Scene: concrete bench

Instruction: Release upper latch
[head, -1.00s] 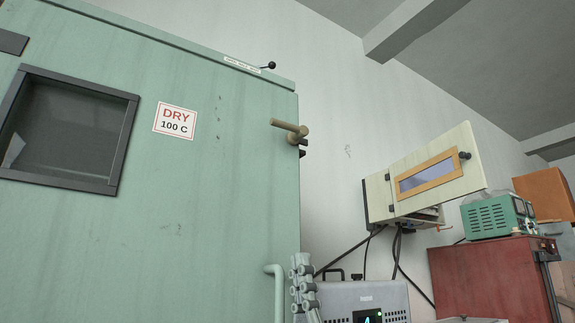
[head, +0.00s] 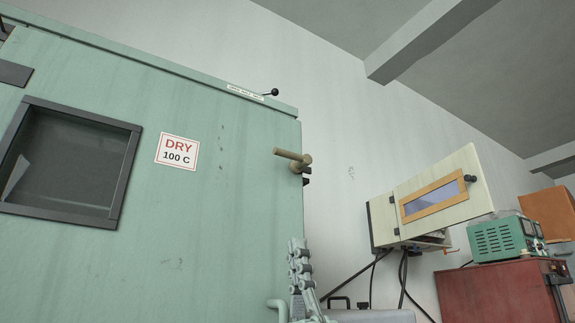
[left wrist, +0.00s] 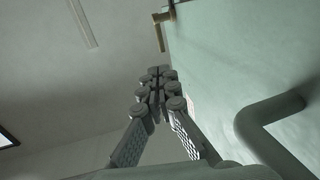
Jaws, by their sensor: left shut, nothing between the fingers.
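The upper latch (head: 293,158) is a tan, bar-shaped handle on a dark catch at the right edge of the green oven door (head: 235,205). It also shows at the top of the left wrist view (left wrist: 159,38). My left gripper (head: 298,246) is grey, with its fingers pointing up, below the latch and apart from it in the head view. In the left wrist view its fingertips (left wrist: 159,72) are together, with nothing between them. My right gripper is in neither view.
A green pipe handle (left wrist: 262,125) sticks out from the door beside my left gripper. A small black-knobbed lever (head: 270,93) is on the oven's top edge. To the right are a cream wall cabinet (head: 440,195) and a red cabinet (head: 490,295) carrying a green instrument (head: 500,238).

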